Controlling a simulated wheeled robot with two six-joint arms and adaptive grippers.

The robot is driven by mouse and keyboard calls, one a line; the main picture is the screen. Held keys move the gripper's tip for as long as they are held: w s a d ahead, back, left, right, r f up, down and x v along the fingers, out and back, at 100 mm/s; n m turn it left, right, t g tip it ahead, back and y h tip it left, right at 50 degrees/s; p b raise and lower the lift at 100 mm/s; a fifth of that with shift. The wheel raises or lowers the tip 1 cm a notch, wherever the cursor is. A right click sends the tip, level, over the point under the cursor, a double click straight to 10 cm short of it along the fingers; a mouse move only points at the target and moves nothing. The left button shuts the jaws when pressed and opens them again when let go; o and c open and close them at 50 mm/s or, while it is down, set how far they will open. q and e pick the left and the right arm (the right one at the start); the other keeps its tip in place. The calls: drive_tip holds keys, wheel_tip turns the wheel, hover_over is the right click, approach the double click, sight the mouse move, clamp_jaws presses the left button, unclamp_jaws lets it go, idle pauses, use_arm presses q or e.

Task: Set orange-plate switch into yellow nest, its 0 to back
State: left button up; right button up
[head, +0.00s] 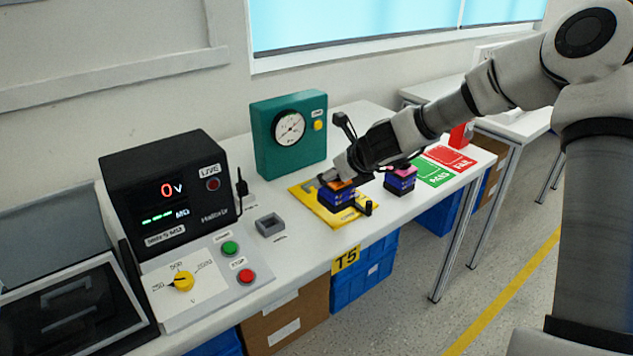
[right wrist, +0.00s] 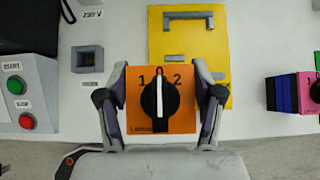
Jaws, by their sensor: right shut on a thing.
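The orange-plate switch (right wrist: 176,123) is held in my right gripper (right wrist: 160,100), with one finger on each side of it. In the right wrist view its 0 is at the top, toward the back of the bench, and the black knob's white line points to the 0. In the head view the switch (head: 338,193) shows its blue body over the yellow nest plate (head: 352,220). The yellow nest (right wrist: 211,58) has a grey bracket at its back and lies behind and right of the switch in the wrist view. Whether the switch touches the plate is unclear.
A pink-plate switch (head: 401,178) stands right of the nest. A small grey socket (head: 270,225) lies left of it, and a green gauge box (head: 290,135) stands behind. Green (head: 433,172) and red (head: 452,158) mats lie at the right.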

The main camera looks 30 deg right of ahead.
drive_tip(key=w+d+p, duration=0.5)
drive_tip(key=w+p, duration=0.2)
drive_tip(key=w, duration=0.5)
drive_tip(key=f+b, duration=0.2)
drive_tip(key=f, duration=0.1)
drive_tip(key=f+b, duration=0.2)
drive_tip(key=shift+s+a, duration=0.3)
drive_tip(key=shift+w+r, duration=0.1)
drive_tip(key=shift+w, duration=0.05)
drive_tip(key=shift+c, duration=0.7)
drive_tip(key=o, duration=1.4)
drive_tip(key=shift+o, duration=0.2)
